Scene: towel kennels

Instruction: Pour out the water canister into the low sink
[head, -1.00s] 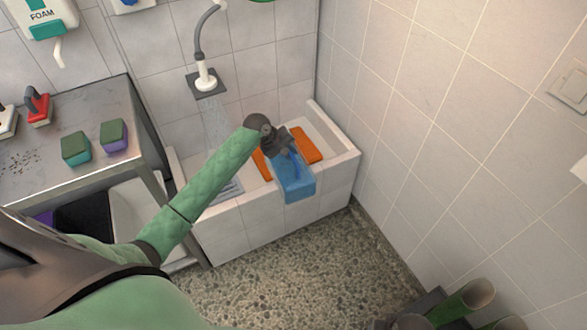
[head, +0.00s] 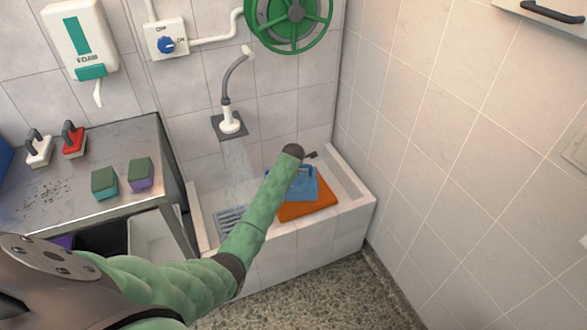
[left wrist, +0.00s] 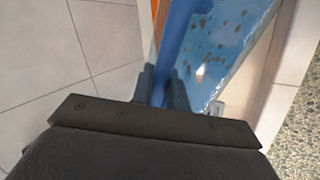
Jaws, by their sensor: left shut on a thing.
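The blue water canister (head: 293,187) is over the right part of the low white-tiled sink (head: 310,240). My left gripper (left wrist: 163,90) is shut on its blue handle (left wrist: 176,35), as the left wrist view shows. In that view the canister's translucent blue body (left wrist: 230,45) has brown specks. An orange flat piece (head: 308,208) lies below and in front of the canister in the head view. I cannot tell if the canister touches it, and no stream from the canister shows. My right gripper is not in view.
Water runs from a wall spout (head: 230,122) into the sink's left part, above a drain grate (head: 230,220). A metal table (head: 60,190) with sponges and brushes stands at the left. A tiled wall (head: 450,150) closes the right side.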

